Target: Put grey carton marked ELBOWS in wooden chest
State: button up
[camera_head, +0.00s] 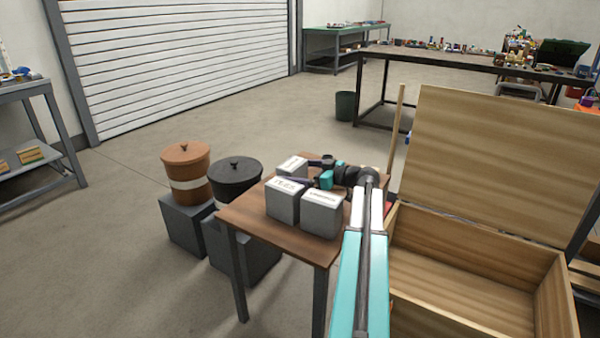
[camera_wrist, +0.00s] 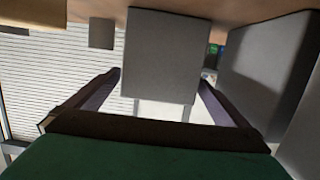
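Three grey cartons with white top labels stand on a small wooden table. One is the rear carton (camera_head: 291,167), which also shows in the middle of the wrist view (camera_wrist: 160,60). The front left carton (camera_head: 283,205) seems to read TEES. The label of the front right carton (camera_head: 321,217) is too small to read surely, as is the rear one's. My gripper (camera_head: 308,171) is open at the rear carton, one finger on either side of it in the wrist view, with gaps visible. The wooden chest (camera_head: 460,289) stands open and looks empty at the right, its lid raised.
The small table (camera_head: 250,216) stands left of the chest. A neighbouring carton (camera_wrist: 262,70) is close beside one finger. An orange pot (camera_head: 186,160) and a black pot (camera_head: 238,180) stand on grey blocks left of the table. A wooden pole (camera_head: 397,125) rises behind it.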

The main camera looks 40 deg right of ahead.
jog(key=shift+r, duration=0.15)
jog(key=p+v, duration=0.2)
jog(key=v, duration=1)
dwell(0.6)
